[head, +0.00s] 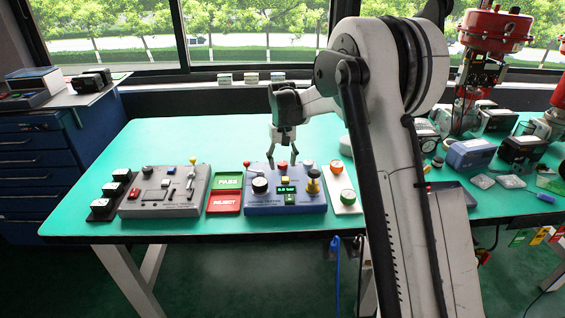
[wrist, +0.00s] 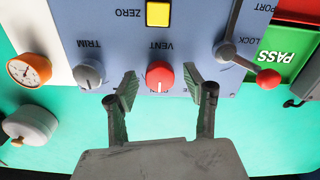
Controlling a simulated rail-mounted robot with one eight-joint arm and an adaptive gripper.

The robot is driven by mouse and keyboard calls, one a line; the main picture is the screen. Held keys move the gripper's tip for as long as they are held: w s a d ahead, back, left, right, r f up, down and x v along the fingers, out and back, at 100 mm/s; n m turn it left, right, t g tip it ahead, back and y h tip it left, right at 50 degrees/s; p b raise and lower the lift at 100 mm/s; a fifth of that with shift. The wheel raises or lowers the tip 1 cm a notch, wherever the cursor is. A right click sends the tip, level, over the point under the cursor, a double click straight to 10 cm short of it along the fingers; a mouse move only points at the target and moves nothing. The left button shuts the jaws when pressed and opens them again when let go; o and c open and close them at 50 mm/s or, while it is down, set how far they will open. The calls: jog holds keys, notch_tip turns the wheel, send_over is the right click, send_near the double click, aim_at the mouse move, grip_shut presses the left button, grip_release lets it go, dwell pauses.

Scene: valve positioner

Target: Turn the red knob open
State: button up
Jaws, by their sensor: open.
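The red knob (wrist: 160,76) sits on the blue panel (wrist: 200,20), beside the label VENT. A short white line on its face points toward the bottom of the wrist view. My gripper (wrist: 159,85) is open, with one finger to each side of the knob and a visible gap on both sides. In the head view, my gripper (head: 283,157) points down at the back edge of the blue tester box (head: 285,209). The knob (head: 283,163) shows there only as a small red spot between the fingertips.
A grey TRIM knob (wrist: 89,73) lies left of my fingers. A lever with a red ball (wrist: 268,78) lies to the right, close to the green PASS tray (wrist: 285,52). A yellow ZERO button (wrist: 158,13) is past the knob. A grey control box (head: 165,192) stands left on the green table.

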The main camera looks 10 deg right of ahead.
aim_at(282, 163)
notch_tip(282, 163, up, 12)
dwell(0.5)
jog(key=shift+f, duration=0.1)
jog(key=s+r+t, duration=0.2)
jog(key=s+r, duration=0.3)
jog(key=s, duration=0.6)
jog(key=s+r+t, duration=0.2)
jog(key=s+r, duration=0.3)
jog(key=s, duration=0.6)
jog(key=s+f+t, duration=0.1)
jog(key=s+f, duration=0.3)
jog(key=s, duration=0.6)
jog(key=s+f+t, duration=0.2)
jog(key=s+f, duration=0.2)
jog(key=s, duration=0.5)
jog(key=shift+s, duration=0.4)
